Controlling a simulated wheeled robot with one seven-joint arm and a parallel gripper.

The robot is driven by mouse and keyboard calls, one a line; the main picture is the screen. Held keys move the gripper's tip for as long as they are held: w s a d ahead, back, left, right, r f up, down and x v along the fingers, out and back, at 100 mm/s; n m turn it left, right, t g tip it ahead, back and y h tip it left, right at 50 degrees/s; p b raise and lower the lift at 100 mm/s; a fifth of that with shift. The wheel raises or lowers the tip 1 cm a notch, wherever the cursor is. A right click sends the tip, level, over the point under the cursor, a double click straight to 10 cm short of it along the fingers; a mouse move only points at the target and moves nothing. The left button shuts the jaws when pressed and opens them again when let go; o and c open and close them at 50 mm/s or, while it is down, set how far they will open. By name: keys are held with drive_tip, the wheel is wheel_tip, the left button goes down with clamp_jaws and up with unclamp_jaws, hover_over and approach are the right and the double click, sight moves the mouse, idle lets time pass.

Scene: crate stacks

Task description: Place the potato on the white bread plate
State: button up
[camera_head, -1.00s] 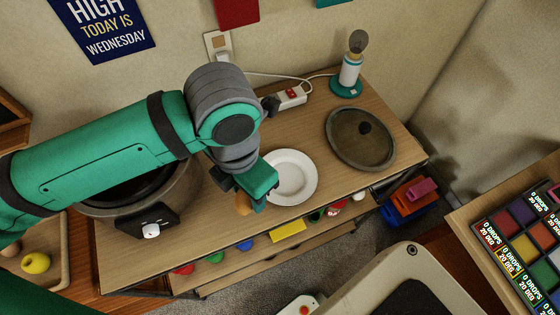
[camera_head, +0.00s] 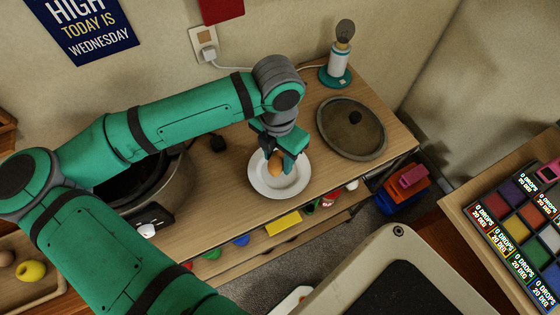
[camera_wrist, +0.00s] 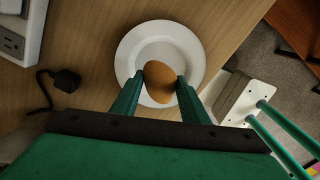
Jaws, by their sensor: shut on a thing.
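The potato (camera_head: 276,164) is brown and oval. My gripper (camera_head: 284,160) is shut on it, with one finger on each side, as the wrist view shows with the potato (camera_wrist: 159,81) between the green fingertips (camera_wrist: 158,84). The white bread plate (camera_head: 267,187) lies on the wooden shelf top, below the potato. In the wrist view the plate (camera_wrist: 129,58) shows around and beyond the potato. The potato appears over the plate; whether it touches the plate cannot be told. The gripper hides part of the plate's far side.
A round lid (camera_head: 352,128) lies right of the plate, with a white and teal lamp-like item (camera_head: 340,60) behind it. A large pot (camera_head: 172,180) stands to the left, partly behind my arm. A black plug (camera_wrist: 66,81) lies beside the plate.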

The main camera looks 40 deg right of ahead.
sight(280, 164)
drive_tip(key=shift+w+d+f, duration=0.1)
drive_tip(key=shift+d+f, duration=0.05)
drive_tip(key=shift+f, duration=0.8)
drive_tip(key=shift+d+f, duration=0.1)
drive_tip(key=shift+f, duration=0.8)
drive_tip(key=shift+f, duration=0.1)
drive_tip(key=o, duration=1.1)
drive_tip(key=shift+o, duration=0.2)
wheel_tip(280, 164, up, 12)
drive_tip(key=shift+r, duration=0.15)
